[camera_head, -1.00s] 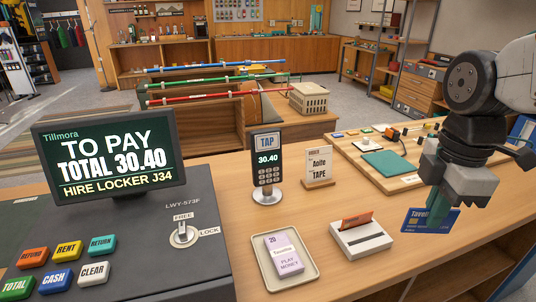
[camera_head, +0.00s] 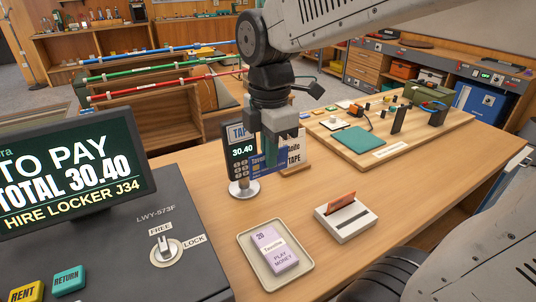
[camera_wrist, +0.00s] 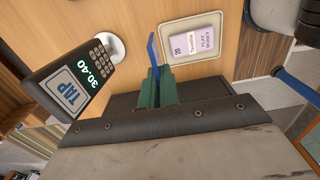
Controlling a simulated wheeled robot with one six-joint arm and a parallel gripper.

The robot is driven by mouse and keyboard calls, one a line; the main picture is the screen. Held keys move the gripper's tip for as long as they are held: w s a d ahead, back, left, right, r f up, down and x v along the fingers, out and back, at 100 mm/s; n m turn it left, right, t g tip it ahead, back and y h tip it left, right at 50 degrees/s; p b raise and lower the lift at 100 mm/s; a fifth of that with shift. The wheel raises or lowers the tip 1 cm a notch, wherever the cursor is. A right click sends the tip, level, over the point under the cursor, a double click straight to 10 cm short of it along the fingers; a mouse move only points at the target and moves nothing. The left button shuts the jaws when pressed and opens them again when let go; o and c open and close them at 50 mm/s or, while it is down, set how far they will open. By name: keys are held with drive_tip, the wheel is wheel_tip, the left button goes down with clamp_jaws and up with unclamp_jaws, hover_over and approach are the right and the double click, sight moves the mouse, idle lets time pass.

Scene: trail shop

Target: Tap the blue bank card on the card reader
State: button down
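The card reader (camera_head: 241,165) stands on the counter with its screen reading 30.40 and a TAP sign on top. It also shows in the wrist view (camera_wrist: 76,80). My gripper (camera_head: 270,152) is shut on the blue bank card (camera_head: 268,163), holding it upright just right of the reader. In the wrist view the card (camera_wrist: 153,50) appears nearly edge-on between the green fingers (camera_wrist: 158,86), with a gap between it and the reader. In the head view the card and gripper cover part of the reader's right edge.
A tray (camera_head: 304,281) with play money and a white holder (camera_head: 345,222) with an orange card stand in front. The Apite Tape sign (camera_head: 294,157) is behind my gripper. The register screen (camera_head: 70,172) is left; a wooden board (camera_head: 425,135) with parts is right.

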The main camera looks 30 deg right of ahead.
drive_tip(key=w, duration=0.9)
drive_tip(key=shift+w, duration=0.25)
drive_tip(key=shift+s, duration=0.1)
idle(0.5)
drive_tip(key=s+r, duration=0.2)
drive_tip(key=s, duration=0.6)
drive_tip(key=shift+s, duration=0.4)
